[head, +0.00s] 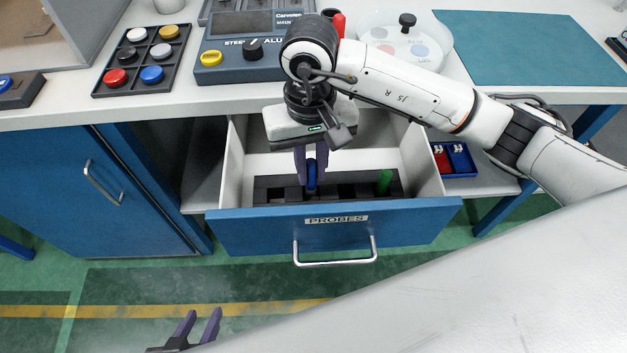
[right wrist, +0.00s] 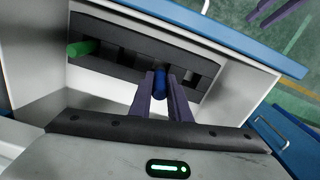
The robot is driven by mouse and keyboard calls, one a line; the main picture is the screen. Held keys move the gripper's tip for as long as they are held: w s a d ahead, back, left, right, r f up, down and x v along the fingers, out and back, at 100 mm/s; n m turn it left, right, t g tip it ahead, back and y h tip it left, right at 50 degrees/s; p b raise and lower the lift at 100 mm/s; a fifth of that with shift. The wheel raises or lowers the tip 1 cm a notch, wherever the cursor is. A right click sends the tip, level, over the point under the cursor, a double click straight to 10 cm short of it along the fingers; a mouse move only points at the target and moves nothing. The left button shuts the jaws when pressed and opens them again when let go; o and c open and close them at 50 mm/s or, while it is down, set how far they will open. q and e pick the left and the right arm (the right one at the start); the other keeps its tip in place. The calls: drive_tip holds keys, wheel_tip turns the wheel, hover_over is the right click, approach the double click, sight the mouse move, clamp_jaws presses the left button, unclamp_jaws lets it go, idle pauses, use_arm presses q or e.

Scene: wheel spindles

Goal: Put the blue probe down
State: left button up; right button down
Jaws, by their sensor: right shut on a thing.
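The blue probe (head: 311,176) is upright between the fingers of my right gripper (head: 311,160), over the dark slotted rack (head: 345,178) inside the open drawer (head: 400,222) labelled PROBES. In the right wrist view, the blue probe (right wrist: 160,84) shows between the two purple fingertips (right wrist: 160,90), among the rack's slots. Its lower end is hidden, so I cannot tell how deep it sits in a slot. A green probe (head: 384,182) stands in the rack to the right. My left gripper (head: 203,318) is open and empty, low in front of the drawer.
The drawer's side walls and front panel surround the rack closely. On the worktop are a hardness tester (head: 235,72), a tray of coloured discs (head: 142,60) and a clear-lidded round dish (head: 400,45). A small bin with red and blue items (head: 455,160) sits right of the drawer.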

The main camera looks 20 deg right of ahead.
sight(311, 182)
drive_tip(key=shift+f, duration=2.15)
drive_tip(key=c, duration=1.7)
unclamp_jaws()
drive_tip(key=shift+o, duration=0.2)
drive_tip(key=shift+r, duration=0.1)
wheel_tip(311, 182, up, 12)
drive_tip(key=shift+r+b, duration=0.1)
drive_tip(key=shift+b, duration=0.2)
